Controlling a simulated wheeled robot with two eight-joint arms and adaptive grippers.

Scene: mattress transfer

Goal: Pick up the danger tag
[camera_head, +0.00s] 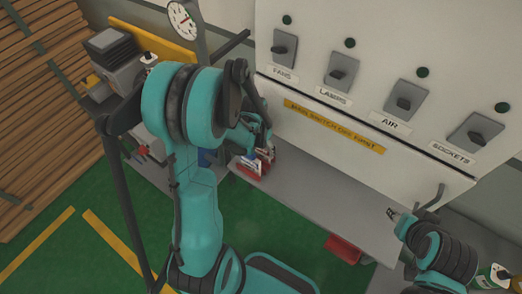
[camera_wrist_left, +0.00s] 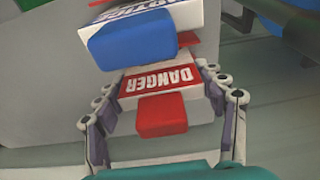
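The danger tag (camera_wrist_left: 172,78) is a white block with a red DANGER label and a red tab on its near side, in the left wrist view. My left gripper (camera_wrist_left: 160,72) is open, with one finger on each side of the tag; I cannot tell if they touch it. In the head view my left gripper (camera_head: 257,140) is low over the grey shelf (camera_head: 310,200), beside red and white tags that it partly hides. My right gripper (camera_head: 415,205) is at the right, by the shelf; its finger opening is unclear.
A tag with a blue tab (camera_wrist_left: 135,42) lies just beyond the danger tag. A red object (camera_head: 345,248) shows at the shelf's front edge. A white panel (camera_head: 400,40) with several switches stands behind. The middle of the shelf is clear.

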